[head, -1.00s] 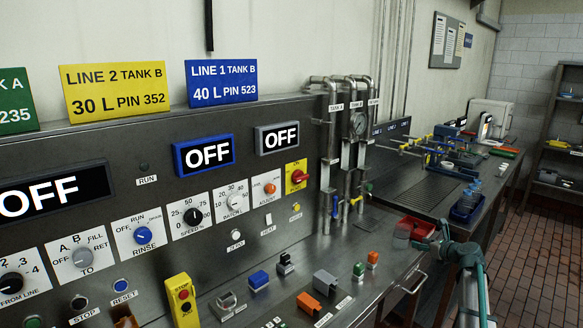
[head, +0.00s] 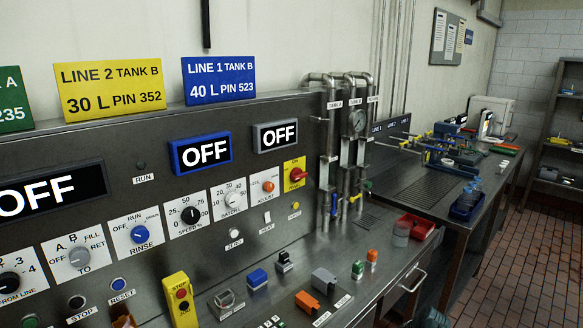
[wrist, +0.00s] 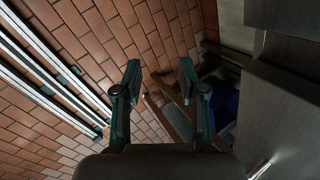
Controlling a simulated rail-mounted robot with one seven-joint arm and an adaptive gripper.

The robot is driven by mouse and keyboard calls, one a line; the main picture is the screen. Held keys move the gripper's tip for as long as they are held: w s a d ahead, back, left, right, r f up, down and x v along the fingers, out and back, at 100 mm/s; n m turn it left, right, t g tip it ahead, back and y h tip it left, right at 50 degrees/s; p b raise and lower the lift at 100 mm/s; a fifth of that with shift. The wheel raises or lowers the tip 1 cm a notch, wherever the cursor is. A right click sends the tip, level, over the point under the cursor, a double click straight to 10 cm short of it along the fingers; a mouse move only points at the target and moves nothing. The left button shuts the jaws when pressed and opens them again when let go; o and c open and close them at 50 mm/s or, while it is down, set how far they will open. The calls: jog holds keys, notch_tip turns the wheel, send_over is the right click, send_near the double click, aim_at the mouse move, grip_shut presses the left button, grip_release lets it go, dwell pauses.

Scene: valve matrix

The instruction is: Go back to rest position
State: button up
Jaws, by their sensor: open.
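My gripper (wrist: 158,82) shows in the wrist view with its two green-and-dark fingers apart and nothing between them. It points down toward the brick floor (wrist: 110,45), beside a grey surface on the right. In the head view the gripper itself does not show; only a dark part of my arm shows at the bottom edge, in front of the bench.
The control panel (head: 100,240) fills the left of the head view. Its bench holds a red tray (head: 416,226) and several small coloured parts. Pipes (head: 345,150) stand beyond. A shelf rack (head: 560,140) stands at the right. Open brick floor (head: 535,255) lies between.

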jog(key=s+a+f+n+g, duration=0.3)
jog(key=s+a+f, duration=0.25)
jog(key=s, duration=0.45)
jog(key=s+a+f+n+g, duration=0.2)
jog(key=s+a+f+n, duration=0.2)
jog(key=s+f, duration=0.4)
jog(key=s+a+f+n+g+h, duration=0.1)
jog(key=s+a+f+n+g, duration=0.1)
jog(key=s, duration=0.8)
jog(key=s+a+f+n+g+h, duration=0.1)
jog(key=s+a+f+n+g, duration=0.1)
jog(key=s, duration=0.8)
jog(key=s+a+f+n+g+h, duration=0.1)
jog(key=s+a, duration=0.3)
jog(key=s, duration=0.6)
jog(key=shift+a+f+n+g, duration=0.15)
jog(key=shift+f+n+g, duration=0.4)
jog(key=shift+f, duration=0.2)
